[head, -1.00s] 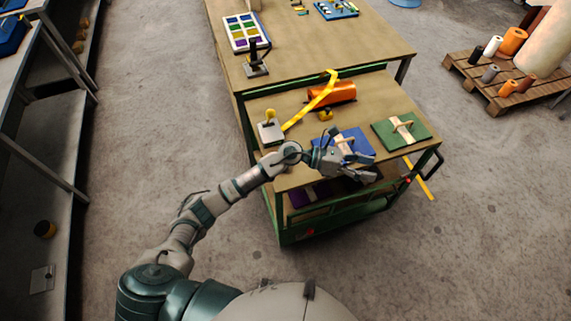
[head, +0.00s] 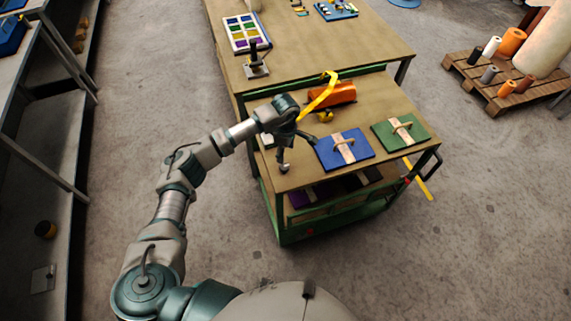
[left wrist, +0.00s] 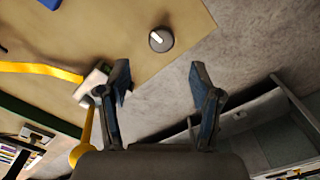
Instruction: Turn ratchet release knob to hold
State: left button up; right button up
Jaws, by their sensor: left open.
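A round dark grey knob (left wrist: 161,40) with a pale pointer mark sits on the wooden cart top near its edge in the left wrist view. In the head view a small grey round shape (head: 284,169) near the cart's front left corner looks like this knob. My left gripper (head: 296,147) hangs over the cart top, fingers downward. In the left wrist view the gripper (left wrist: 159,80) is open and empty, its fingers spread wide. The knob appears beyond the fingertips, between their lines and not touched. Its setting label cannot be read. My right gripper is not in view.
A pale block (left wrist: 93,84) with a yellow-balled lever stands close to one finger; my arm mostly hides it in the head view. A yellow strap (head: 317,99), an orange roll (head: 343,92), a blue board (head: 345,150) and a green board (head: 401,132) lie on the cart.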

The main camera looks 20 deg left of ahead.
aim_at(284, 166)
pick_arm(q)
jog(key=f, duration=0.8)
jog(key=shift+a+f+p, duration=0.2)
jog(key=shift+a+p, duration=0.15)
jog(key=shift+p, duration=0.05)
jog(key=shift+d+f, duration=0.15)
jog(key=shift+f, duration=0.35)
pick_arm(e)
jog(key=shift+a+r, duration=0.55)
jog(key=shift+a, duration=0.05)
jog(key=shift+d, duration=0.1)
pick_arm(q)
jog(key=c, duration=1.1)
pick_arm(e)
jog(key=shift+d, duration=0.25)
